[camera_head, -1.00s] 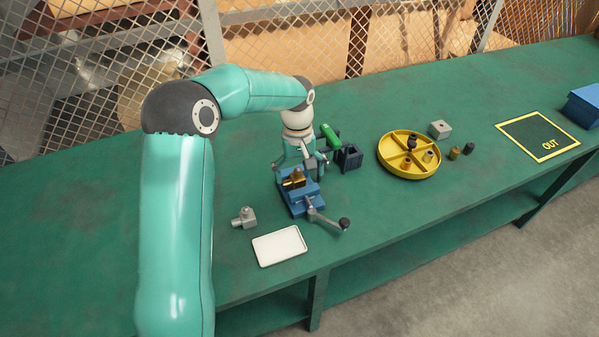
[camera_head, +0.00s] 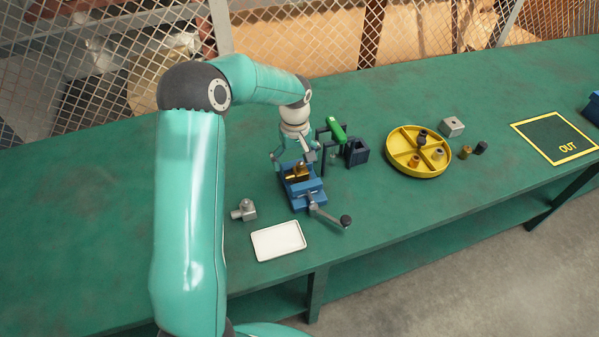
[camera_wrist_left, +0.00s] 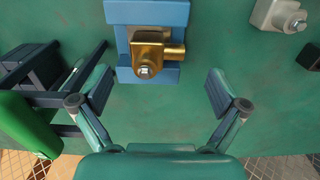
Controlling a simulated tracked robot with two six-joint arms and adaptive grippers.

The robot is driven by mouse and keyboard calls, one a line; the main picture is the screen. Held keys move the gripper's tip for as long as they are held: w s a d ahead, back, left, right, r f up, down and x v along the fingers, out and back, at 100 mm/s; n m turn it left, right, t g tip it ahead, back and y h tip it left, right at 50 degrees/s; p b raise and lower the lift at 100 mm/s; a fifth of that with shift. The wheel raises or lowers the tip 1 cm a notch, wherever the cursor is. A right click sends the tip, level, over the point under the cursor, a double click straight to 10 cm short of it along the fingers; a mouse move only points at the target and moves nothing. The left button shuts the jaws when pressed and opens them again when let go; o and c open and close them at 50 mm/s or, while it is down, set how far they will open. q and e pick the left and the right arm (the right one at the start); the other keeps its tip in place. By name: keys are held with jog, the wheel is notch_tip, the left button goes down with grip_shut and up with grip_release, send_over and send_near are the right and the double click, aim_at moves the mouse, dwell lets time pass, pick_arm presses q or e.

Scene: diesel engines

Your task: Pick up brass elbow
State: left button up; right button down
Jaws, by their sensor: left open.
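The brass elbow (camera_head: 300,170) sits in the blue vise (camera_head: 308,199), between its jaws. In the left wrist view the elbow (camera_wrist_left: 148,54) lies near the top centre, its side stub pointing right, over the blue vise (camera_wrist_left: 150,13). My left gripper (camera_head: 294,158) is above the back of the vise. In the wrist view its two fingers (camera_wrist_left: 160,88) are spread wide and empty, and the elbow shows ahead of the gap, apart from both fingers. The fingers partly cover the elbow in the head view. My right gripper is not in view.
A grey elbow-shaped fitting (camera_head: 244,210) and a white tray (camera_head: 278,241) are left of and in front of the vise. The vise handle (camera_head: 328,217) sticks out to the right. A green cylinder on a dark stand (camera_head: 336,130) and a yellow divided tray (camera_head: 419,152) stand right.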

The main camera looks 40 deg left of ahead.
aim_at(296, 170)
pick_arm(q)
jog(key=shift+w+f+p, duration=0.15)
jog(key=shift+f+p, duration=0.45)
jog(key=shift+f, duration=2.05)
jog(key=c, duration=1.4)
jog(key=shift+r, duration=0.1)
jog(key=shift+c, duration=0.8)
